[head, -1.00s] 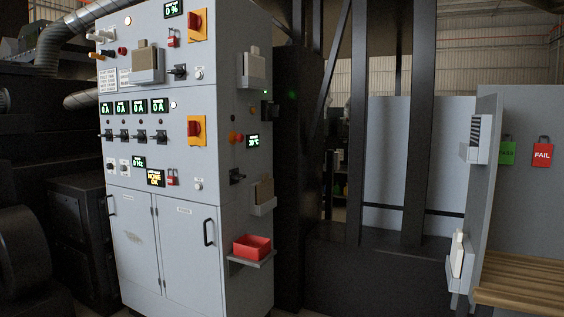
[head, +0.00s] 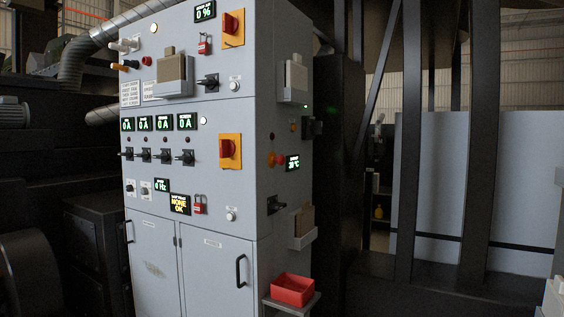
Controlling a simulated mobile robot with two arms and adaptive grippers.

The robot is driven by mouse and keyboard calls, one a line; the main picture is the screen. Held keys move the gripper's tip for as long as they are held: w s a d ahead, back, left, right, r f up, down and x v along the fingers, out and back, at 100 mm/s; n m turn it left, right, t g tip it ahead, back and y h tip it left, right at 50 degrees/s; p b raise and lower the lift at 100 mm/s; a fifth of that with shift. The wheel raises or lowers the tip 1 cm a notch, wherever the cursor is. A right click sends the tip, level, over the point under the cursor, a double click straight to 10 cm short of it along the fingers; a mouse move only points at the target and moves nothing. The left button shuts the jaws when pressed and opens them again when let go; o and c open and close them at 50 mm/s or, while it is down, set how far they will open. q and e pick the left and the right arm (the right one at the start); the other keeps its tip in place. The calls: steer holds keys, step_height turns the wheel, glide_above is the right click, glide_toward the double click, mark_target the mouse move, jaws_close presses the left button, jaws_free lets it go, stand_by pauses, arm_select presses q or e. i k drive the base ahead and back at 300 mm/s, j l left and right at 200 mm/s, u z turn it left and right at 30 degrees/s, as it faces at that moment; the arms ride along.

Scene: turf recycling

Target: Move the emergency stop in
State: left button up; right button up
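A grey control cabinet (head: 190,110) fills the left half of the head view. A small red mushroom-like button on a yellow base (head: 277,160) sits on its right side face, left of a green temperature display (head: 292,162); it looks like an emergency stop. Another small red button (head: 146,61) is on the upper left of the front. I cannot tell whether either button is pressed in. Neither of my grippers is in view.
A red bin (head: 292,290) on a side shelf and card holders (head: 303,232) stick out from the side face. Dark steel posts (head: 480,140) stand right.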

mark_target(281, 160)
steer(key=i+j+z, duration=0.45)
steer(key=i+j, duration=0.6)
steer(key=i, duration=0.05)
